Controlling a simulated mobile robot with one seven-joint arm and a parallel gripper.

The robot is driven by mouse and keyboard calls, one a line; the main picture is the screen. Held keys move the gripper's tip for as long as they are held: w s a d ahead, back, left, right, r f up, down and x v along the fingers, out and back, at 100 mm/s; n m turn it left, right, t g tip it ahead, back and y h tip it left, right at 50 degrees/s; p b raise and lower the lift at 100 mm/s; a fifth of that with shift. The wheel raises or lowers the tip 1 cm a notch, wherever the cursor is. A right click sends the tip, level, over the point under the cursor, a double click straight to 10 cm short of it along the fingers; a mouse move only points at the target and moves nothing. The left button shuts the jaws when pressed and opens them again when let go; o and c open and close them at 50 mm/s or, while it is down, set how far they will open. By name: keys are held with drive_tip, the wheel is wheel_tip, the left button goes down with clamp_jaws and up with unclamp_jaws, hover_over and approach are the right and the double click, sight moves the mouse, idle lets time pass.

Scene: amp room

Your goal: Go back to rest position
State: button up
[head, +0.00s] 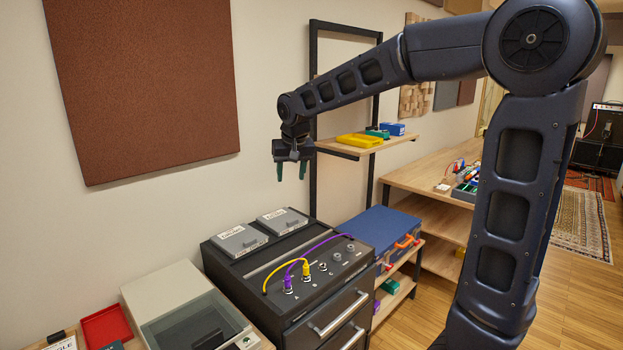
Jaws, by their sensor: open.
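My gripper (291,172) hangs from the end of my outstretched arm with its two green-tipped fingers pointing down. The fingers are apart and nothing is between them. It is in the air above the back of a black cabinet (285,295), well clear of its top. On the cabinet top, a yellow cable (275,272) and a purple cable (312,249) run between sockets. Two grey lidded boxes, one at the left (239,241) and one at the right (282,221), sit at the back of the top and look shut.
A shelf (385,144) on a black frame stands behind my gripper, with a yellow case (359,141) on it. A blue case (381,230) stands right of the cabinet. A box with a clear lid (195,325) and a red tray (107,326) are at the lower left. Wooden floor is open at right.

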drive_tip(key=s+d+r+m, duration=0.1)
drive_tip(key=s+d, duration=0.2)
drive_tip(key=d, duration=0.9)
drive_tip(key=s+d+f+m, duration=0.1)
drive_tip(key=s+d+f, duration=0.2)
drive_tip(key=s+d, duration=0.6)
drive_tip(key=s+d+f+m+h, duration=0.1)
drive_tip(key=s+d+f, duration=0.2)
drive_tip(key=s+d, duration=0.6)
drive_tip(key=d, duration=0.4)
drive_tip(key=shift+t, duration=0.4)
